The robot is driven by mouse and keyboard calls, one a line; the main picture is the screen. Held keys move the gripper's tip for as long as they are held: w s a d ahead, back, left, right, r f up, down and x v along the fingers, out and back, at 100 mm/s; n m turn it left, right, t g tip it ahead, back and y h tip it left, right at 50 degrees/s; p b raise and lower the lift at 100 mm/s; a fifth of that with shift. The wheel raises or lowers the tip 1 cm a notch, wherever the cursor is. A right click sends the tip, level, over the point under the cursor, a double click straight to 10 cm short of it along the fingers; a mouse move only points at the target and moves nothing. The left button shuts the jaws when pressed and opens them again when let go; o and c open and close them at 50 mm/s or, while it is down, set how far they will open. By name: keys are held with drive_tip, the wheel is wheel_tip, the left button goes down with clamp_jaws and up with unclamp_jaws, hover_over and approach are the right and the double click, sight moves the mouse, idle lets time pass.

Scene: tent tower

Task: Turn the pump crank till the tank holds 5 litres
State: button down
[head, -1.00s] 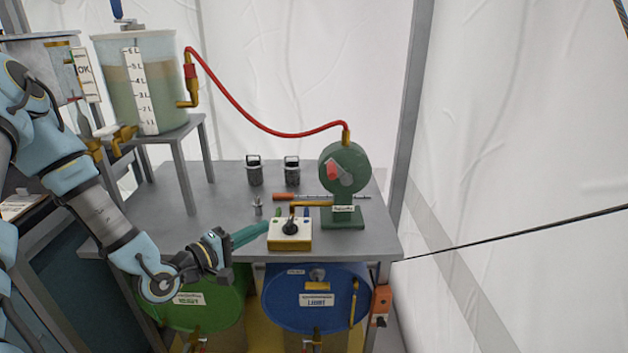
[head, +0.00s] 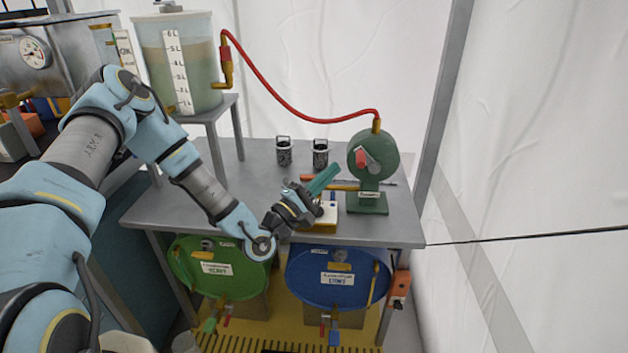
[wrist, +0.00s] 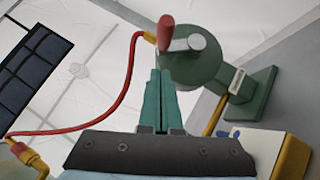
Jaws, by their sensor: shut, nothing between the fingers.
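The green pump (head: 388,150) stands at the right of the grey table. In the wrist view the fingertips (wrist: 160,72) point towards the crank. The clear tank (head: 205,75) stands on a raised stand at left. Its scale (head: 176,68) runs to 6 L. The murky liquid's top looks near the 5 L mark; I cannot read it exactly.
A red hose (head: 285,98) joins tank and pump. A white and yellow box (head: 326,218) sits below my gripper, partly hidden. Two dark canisters (head: 284,152) stand behind. A green drum (head: 218,275) and a blue drum (head: 335,282) lie under the table.

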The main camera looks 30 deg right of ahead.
drive_tip(key=shift+s+d+r+p, duration=0.3)
drive_tip(key=shift+s+d+r, duration=0.1)
drive_tip(key=shift+s+d, duration=0.2)
drive_tip(key=shift+s+d+r+p, duration=0.3)
drive_tip(key=shift+s+d+r, duration=0.1)
drive_tip(key=shift+s+d, duration=0.15)
drive_tip(key=shift+w+r+m, duration=0.1)
drive_tip(key=shift+r+m, duration=0.1)
drive_tip(key=shift+m, duration=0.1)
drive_tip(key=shift+r+y, duration=0.1)
drive_tip(key=shift+y, duration=0.2)
